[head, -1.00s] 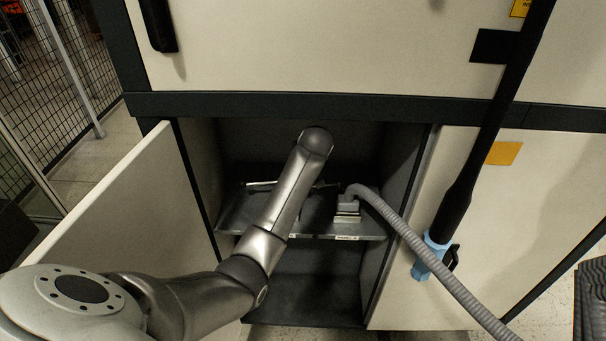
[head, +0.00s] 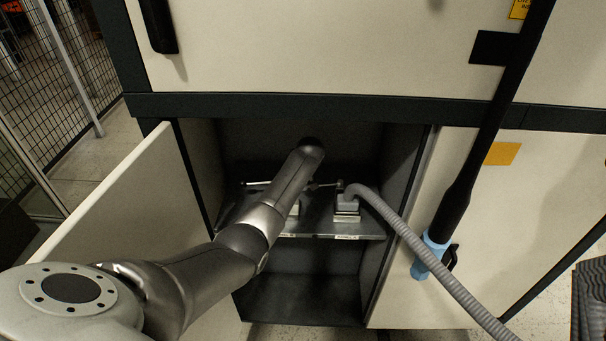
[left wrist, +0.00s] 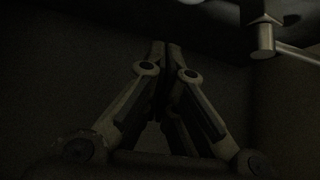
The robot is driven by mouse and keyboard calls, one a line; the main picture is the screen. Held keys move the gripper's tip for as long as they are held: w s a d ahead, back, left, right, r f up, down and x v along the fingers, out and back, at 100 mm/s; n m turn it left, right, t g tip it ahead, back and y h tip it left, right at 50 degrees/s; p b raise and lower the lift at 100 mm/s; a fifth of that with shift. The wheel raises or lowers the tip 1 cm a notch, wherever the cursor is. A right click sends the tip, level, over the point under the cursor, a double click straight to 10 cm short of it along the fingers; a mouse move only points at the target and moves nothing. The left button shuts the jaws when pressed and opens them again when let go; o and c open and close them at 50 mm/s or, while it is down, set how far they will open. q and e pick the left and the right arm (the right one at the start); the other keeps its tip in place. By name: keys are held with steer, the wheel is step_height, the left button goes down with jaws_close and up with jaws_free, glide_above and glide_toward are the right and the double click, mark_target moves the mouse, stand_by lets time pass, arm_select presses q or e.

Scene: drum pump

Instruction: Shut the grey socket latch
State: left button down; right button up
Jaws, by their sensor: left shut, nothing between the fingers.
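The grey socket (head: 347,205) stands on the shelf inside the open cabinet, with the end of a grey ribbed hose (head: 400,240) at its top. A thin lever-like bar (head: 325,186) shows left of it; whether it is the latch, and its position, I cannot tell. My left arm reaches into the cabinet and hides its own gripper in the head view. In the dark left wrist view my left gripper (left wrist: 166,48) is shut and empty. A grey cylindrical piece (left wrist: 265,38) with a pale rod is at upper right, apart from the fingers. My right gripper is not in view.
The shelf's front edge (head: 330,237) crosses the cabinet. A second block (head: 295,208) is partly behind my arm, and a pale bar (head: 257,184) lies further left. The open door (head: 130,215) stands at left. A black pole with a blue collar (head: 431,256) stands at right.

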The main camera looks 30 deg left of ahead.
mark_target(320, 185)
arm_select(q)
steer(key=s+d+p, duration=0.2)
steer(key=s, duration=0.1)
steer(key=shift+d+f, duration=0.3)
steer(key=shift+d, duration=0.05)
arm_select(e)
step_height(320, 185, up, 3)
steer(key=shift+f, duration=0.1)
